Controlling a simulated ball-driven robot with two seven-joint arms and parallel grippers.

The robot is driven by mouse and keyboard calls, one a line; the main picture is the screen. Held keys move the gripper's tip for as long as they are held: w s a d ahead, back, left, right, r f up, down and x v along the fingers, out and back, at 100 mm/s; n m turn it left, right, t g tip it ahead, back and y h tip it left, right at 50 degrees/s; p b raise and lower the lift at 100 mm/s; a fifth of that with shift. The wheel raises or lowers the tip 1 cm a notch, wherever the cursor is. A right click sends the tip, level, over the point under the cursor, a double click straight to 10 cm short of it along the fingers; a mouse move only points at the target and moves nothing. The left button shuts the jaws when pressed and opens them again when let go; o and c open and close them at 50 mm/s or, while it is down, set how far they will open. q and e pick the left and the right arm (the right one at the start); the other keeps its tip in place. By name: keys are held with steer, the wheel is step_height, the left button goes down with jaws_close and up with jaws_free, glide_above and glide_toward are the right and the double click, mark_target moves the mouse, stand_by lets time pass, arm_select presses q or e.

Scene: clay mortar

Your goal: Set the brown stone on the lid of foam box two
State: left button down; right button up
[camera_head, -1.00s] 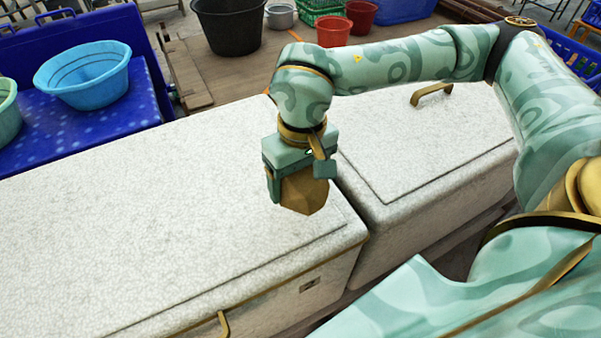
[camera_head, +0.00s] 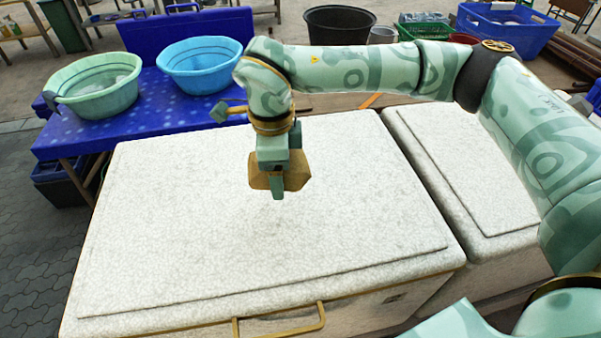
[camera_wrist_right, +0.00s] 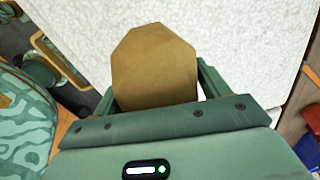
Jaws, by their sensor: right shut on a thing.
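The brown stone (camera_head: 296,173) is a faceted, tan-brown block. My right gripper (camera_head: 277,188) is shut on it, over the middle of the white speckled lid (camera_head: 190,245) of the large foam box in the centre of the head view. The stone appears to be held above this lid; the exact gap is hard to judge. The right wrist view shows the stone (camera_wrist_right: 155,68) between the two fingers of the right gripper (camera_wrist_right: 155,85), with the white lid beyond. A second white foam box (camera_head: 465,165) stands to the right. No number shows on either box. My left gripper is out of view.
A blue table (camera_head: 135,125) behind and left holds a green basin (camera_head: 95,85) and a blue basin (camera_head: 200,65). A black tub (camera_head: 340,25) and a blue crate (camera_head: 505,25) stand at the back. The central lid is otherwise bare, with a brass handle (camera_head: 280,322) in front.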

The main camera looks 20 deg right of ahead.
mark_target(251, 155)
steer(key=a+m, duration=0.1)
steer(key=m, duration=0.1)
steer(key=w+r+m, duration=0.1)
steer(key=m, duration=0.1)
steer(key=a+m, duration=0.1)
steer(key=m, duration=0.1)
steer(key=shift+w+a+r, duration=0.15)
steer(key=shift+w+a, duration=0.2)
steer(key=shift+w, duration=0.05)
steer(key=m, duration=0.1)
steer(key=a+m, duration=0.1)
steer(key=m, duration=0.1)
steer(key=shift+w+a+r+m, duration=0.1)
steer(key=shift+w+r+m, duration=0.05)
steer(key=shift+w+m, duration=0.2)
step_height(251, 155, down, 6)
steer(key=b, duration=0.4)
steer(key=shift+b, duration=0.3)
steer(key=shift+f+b, duration=0.5)
steer(key=shift+f, duration=0.8)
steer(key=shift+f, duration=0.6)
steer(key=o, duration=1.7)
steer(key=shift+o, duration=0.9)
steer(key=shift+s+f, duration=0.1)
steer(key=shift+s, duration=0.05)
